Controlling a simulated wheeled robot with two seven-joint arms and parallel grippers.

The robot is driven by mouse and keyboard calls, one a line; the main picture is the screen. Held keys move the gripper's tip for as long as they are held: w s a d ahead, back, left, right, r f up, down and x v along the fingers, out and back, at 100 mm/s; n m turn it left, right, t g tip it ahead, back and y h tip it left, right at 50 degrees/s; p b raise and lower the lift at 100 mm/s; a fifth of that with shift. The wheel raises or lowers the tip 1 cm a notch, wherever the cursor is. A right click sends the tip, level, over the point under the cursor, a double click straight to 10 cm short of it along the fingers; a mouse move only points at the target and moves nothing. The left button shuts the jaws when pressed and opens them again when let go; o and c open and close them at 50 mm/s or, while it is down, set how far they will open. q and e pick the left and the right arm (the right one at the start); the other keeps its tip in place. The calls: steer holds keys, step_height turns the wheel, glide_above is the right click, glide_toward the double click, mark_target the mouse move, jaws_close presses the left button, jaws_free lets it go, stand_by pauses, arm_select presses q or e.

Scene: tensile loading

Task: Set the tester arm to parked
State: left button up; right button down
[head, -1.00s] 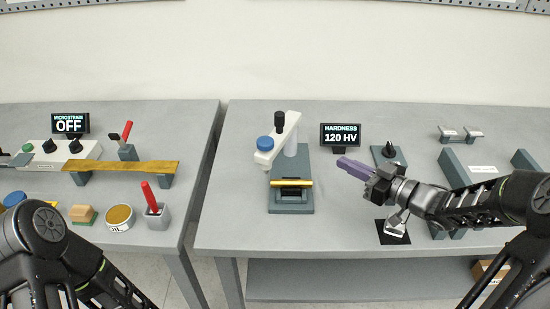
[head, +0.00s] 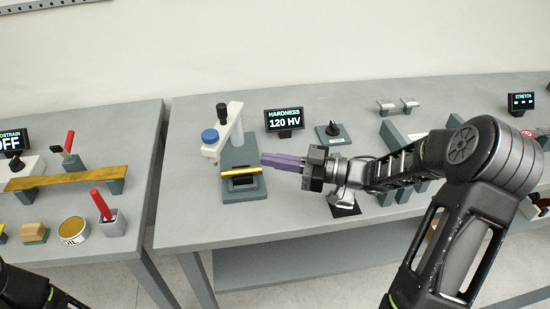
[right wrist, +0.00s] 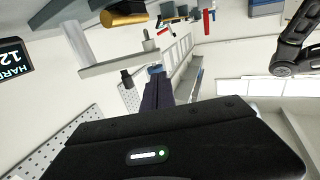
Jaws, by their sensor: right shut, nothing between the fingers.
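The hardness tester has a grey base (head: 246,191), a white post and a white tester arm (head: 228,137). The arm has a black knob (head: 222,110) at its far end and a blue cap (head: 210,135) at its near end. The blue cap lies to the left of and behind a gold bar (head: 240,172) on the base. My right gripper (head: 264,160) is shut and empty, its purple fingers pointing left at the tester's right side. In the right wrist view, its fingers (right wrist: 158,92) point away toward the room. My left gripper is out of view.
The hardness display (head: 284,118) reads 120 HV, with a black dial (head: 333,130) to its right. A left table (head: 130,125) holds a brass strip (head: 65,181) and red-handled tools, across a gap. Bare tabletop lies in front of the tester.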

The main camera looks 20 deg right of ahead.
mark_target(217, 151)
steer(key=p+x, duration=0.2)
steer(key=x, duration=0.9)
steer(key=shift+p, duration=0.3)
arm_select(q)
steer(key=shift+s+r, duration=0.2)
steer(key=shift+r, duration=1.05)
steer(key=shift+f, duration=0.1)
